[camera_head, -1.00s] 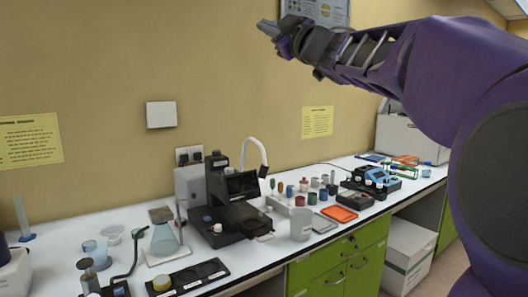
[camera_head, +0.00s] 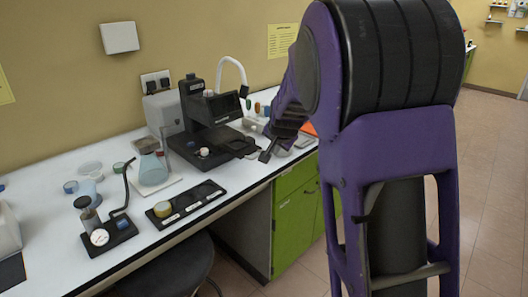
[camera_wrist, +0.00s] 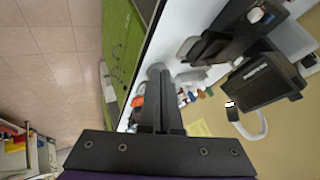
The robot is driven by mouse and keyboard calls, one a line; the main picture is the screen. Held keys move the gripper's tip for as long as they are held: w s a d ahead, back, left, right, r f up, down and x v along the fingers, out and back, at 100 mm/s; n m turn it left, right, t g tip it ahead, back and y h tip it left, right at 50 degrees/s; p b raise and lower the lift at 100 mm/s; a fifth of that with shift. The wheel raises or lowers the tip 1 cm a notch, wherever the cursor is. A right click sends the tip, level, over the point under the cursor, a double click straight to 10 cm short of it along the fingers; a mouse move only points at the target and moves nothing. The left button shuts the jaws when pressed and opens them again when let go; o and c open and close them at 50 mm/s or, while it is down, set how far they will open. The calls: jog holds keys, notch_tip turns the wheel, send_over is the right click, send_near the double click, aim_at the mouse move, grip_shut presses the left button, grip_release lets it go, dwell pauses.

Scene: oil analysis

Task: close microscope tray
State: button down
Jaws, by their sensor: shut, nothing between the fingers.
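The black microscope (camera_head: 205,118) with its dark screen stands on the white bench in the head view. Its dark tray (camera_head: 240,147) sticks out from the base toward the bench's front right. My gripper (camera_head: 265,155) is just right of the tray's outer end, near the bench's front edge, with a small gap showing. In the wrist view the gripper (camera_wrist: 157,74) has its fingers together and empty. The tray (camera_wrist: 207,47) lies to the right of the fingertips there, and the microscope screen (camera_wrist: 262,82) is farther right. I cannot tell their exact height difference.
A flask (camera_head: 153,168) and a black holder plate (camera_head: 186,203) stand left of the microscope. Green drawers (camera_head: 294,205) are below the bench. The floor at right is clear.

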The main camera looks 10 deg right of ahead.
jog(key=shift+w+a+f+b, duration=0.1)
jog(key=shift+w+a+f, duration=0.3)
jog(key=shift+w+f, duration=1)
jog(key=shift+w+a+f+b, duration=0.15)
jog(key=shift+w+a+f, duration=0.3)
jog(key=shift+w+f, duration=1)
jog(key=shift+w+a+f+b, duration=0.1)
jog(key=shift+w+a+f, duration=0.3)
jog(key=shift+w+f, duration=1)
jog(key=shift+w+r, duration=0.3)
